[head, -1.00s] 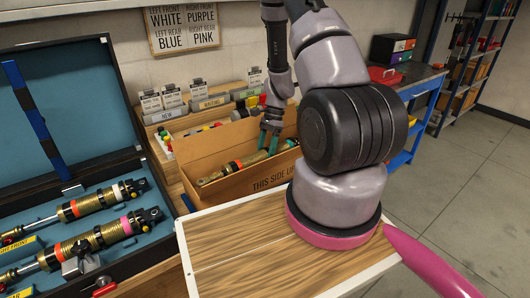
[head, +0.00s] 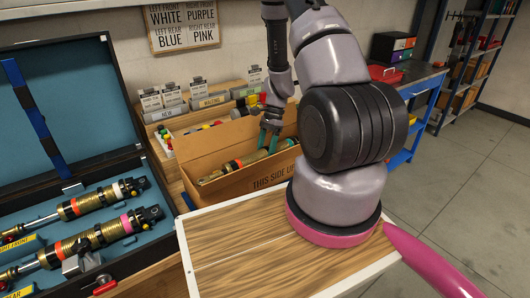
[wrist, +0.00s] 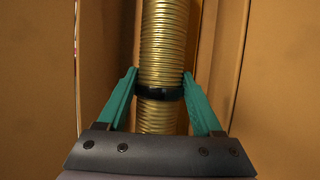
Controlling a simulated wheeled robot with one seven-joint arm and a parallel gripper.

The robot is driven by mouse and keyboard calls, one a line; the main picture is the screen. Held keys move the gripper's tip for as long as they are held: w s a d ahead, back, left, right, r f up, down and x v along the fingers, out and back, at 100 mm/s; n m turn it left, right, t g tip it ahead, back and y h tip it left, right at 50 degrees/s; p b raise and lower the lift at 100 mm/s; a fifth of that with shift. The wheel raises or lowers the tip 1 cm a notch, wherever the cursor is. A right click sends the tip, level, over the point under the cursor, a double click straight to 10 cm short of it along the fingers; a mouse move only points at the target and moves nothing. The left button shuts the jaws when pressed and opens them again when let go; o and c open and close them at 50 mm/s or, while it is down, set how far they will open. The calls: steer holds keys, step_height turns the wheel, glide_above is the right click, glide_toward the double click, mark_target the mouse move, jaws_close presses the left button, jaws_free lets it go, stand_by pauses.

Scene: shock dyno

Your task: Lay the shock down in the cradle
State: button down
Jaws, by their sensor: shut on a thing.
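A gold-coiled shock (head: 245,161) with an orange-red ring and a green ring lies at a slant within the open cardboard box (head: 262,183). My gripper (head: 270,143) reaches down into the box, its teal fingers around the shock. In the wrist view, my gripper (wrist: 159,90) is shut on the shock at a black band, and the gold coils of the shock (wrist: 165,45) run up between the fingers. The shock's ends are out of the wrist view. I cannot tell which thing is the cradle.
An open black case (head: 75,115) with blue lining stands at left, holding a white-ringed shock (head: 90,203) and a pink-ringed shock (head: 95,238). Card bins (head: 205,103) stand behind the box.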

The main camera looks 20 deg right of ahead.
steer(key=shift+f, duration=1.15)
stand_by(0.5)
jaws_free()
steer(key=v, duration=1.1)
steer(key=s+a+r+n+t, duration=0.1)
steer(key=a+r+n+t, duration=0.15)
steer(key=r, duration=0.95)
steer(key=s+a+r+n+t, duration=0.2)
steer(key=a+r+n, duration=0.2)
steer(key=r, duration=0.7)
steer(key=s+a+r+n+t+h, duration=0.1)
steer(key=s+a+r+n+t, duration=0.1)
steer(key=s+r, duration=0.4)
steer(key=s+a+r+n+t+h, duration=0.1)
steer(key=s+a+r+n+t, duration=0.1)
steer(key=s+r, duration=0.5)
steer(key=shift+r+n+t, duration=0.25)
steer(key=shift+n+t, duration=0.6)
steer(key=shift+n, duration=0.1)
steer(key=shift+a, duration=0.1)
